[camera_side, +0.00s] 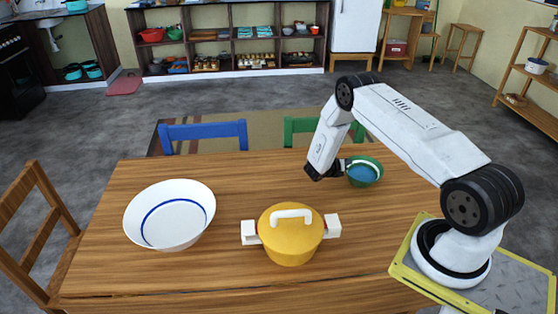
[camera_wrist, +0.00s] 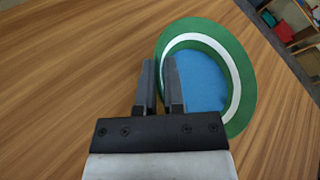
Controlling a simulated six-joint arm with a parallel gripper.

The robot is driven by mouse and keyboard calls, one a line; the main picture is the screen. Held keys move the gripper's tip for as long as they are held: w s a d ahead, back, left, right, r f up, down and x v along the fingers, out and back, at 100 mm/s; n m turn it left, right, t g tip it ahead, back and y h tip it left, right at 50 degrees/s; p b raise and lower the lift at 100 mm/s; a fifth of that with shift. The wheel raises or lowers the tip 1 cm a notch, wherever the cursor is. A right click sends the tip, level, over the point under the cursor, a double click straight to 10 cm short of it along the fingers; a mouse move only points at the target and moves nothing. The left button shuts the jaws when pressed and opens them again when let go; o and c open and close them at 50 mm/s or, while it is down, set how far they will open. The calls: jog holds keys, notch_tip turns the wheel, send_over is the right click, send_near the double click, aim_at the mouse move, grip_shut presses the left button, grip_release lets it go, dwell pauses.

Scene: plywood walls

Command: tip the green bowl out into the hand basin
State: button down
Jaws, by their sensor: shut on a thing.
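The green bowl (camera_side: 363,173) is at the right of the wooden table in the side view. It has a white band inside the rim and blue contents. In the wrist view the green bowl (camera_wrist: 240,80) shows its rim and the blue (camera_wrist: 202,82) inside it. My gripper (camera_side: 343,166) is shut on the bowl's left wall; in the wrist view my gripper (camera_wrist: 160,72) has one finger outside and one inside the rim. I cannot tell whether the bowl touches the table. The hand basin (camera_side: 170,214), white with a blue ring, stands at the table's left and looks empty.
A yellow lidded pot (camera_side: 290,240) with white handles stands between the basin and the bowl, nearer the front. A blue chair (camera_side: 203,131) and a green chair (camera_side: 300,127) are at the far edge. The table between basin and bowl, behind the pot, is clear.

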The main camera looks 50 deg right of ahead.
jog(key=c, duration=0.7)
grip_release()
jog(key=shift+c, duration=0.2)
jog(key=shift+f, duration=0.25)
jog(key=shift+v, duration=3.95)
